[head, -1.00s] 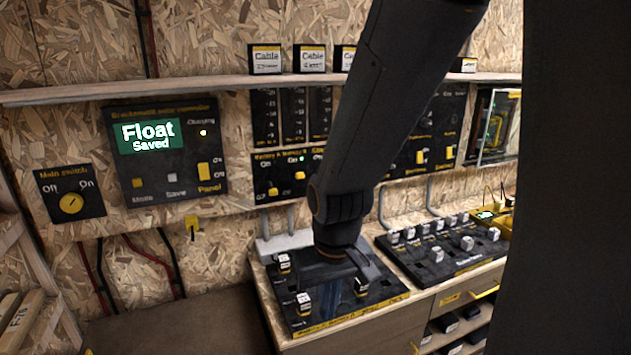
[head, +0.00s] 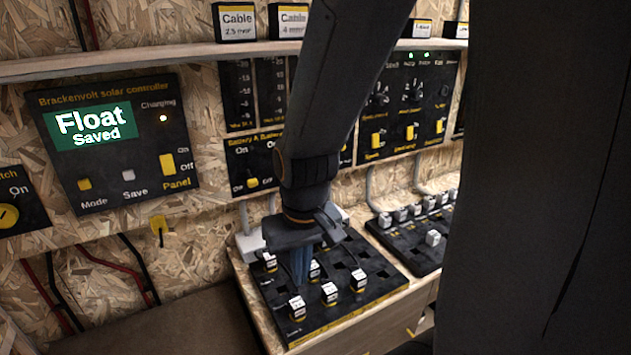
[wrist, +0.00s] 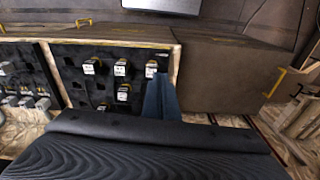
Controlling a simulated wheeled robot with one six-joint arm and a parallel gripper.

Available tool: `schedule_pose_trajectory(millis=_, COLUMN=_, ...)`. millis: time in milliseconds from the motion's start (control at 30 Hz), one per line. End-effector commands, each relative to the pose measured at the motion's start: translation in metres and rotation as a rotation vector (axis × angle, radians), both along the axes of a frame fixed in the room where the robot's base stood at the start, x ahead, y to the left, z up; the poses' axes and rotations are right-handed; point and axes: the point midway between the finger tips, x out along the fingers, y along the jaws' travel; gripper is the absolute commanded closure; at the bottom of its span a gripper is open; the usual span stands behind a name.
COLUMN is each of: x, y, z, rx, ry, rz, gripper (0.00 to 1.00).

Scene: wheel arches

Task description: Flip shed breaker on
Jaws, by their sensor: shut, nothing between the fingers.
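A black breaker board (head: 372,262) with yellow markings lies on the wooden bench, holding several white-topped breakers, among them one at the front (head: 297,307), one beside it (head: 329,293) and one at right (head: 358,279). Their labels are too small to read, so I cannot tell which is the shed breaker. My gripper (head: 300,272) is shut and empty, pointing down over the left part of the board. It hides part of the board; contact with a breaker cannot be told. In the wrist view my gripper (wrist: 160,100) is near a breaker (wrist: 151,69) at the board's end.
A second black board (head: 412,232) with white-topped levers lies to the right. On the wall are a solar controller (head: 118,145) reading "Float Saved", and switch panels (head: 405,105) under a shelf (head: 150,62). Wood framing (wrist: 305,110) stands beside the bench.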

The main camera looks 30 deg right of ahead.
Motion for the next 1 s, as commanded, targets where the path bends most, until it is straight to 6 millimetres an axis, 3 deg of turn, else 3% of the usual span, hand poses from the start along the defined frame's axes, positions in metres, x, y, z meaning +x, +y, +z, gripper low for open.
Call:
schedule_pose_trajectory(millis=267, x=-0.001, y=0.014, z=-0.060, rx=0.224, ry=0.125, rz=-0.460, gripper=1.00)
schedule_pose_trajectory(millis=467, x=0.024, y=0.037, z=-0.092, rx=0.504, ry=0.227, rz=-0.890, gripper=1.00)
schedule_pose_trajectory(millis=633, x=0.069, y=0.046, z=-0.104, rx=0.786, ry=0.288, rz=-1.222, gripper=1.00)
schedule_pose_trajectory(millis=767, x=0.114, y=0.038, z=-0.105, rx=1.032, ry=0.310, rz=-1.447, gripper=1.00)
schedule_pose_trajectory(millis=867, x=0.151, y=0.020, z=-0.102, rx=1.237, ry=0.311, rz=-1.598, gripper=1.00)
schedule_pose_trajectory(millis=1000, x=0.199, y=-0.025, z=-0.093, rx=1.551, ry=0.280, rz=-1.771, gripper=1.00)
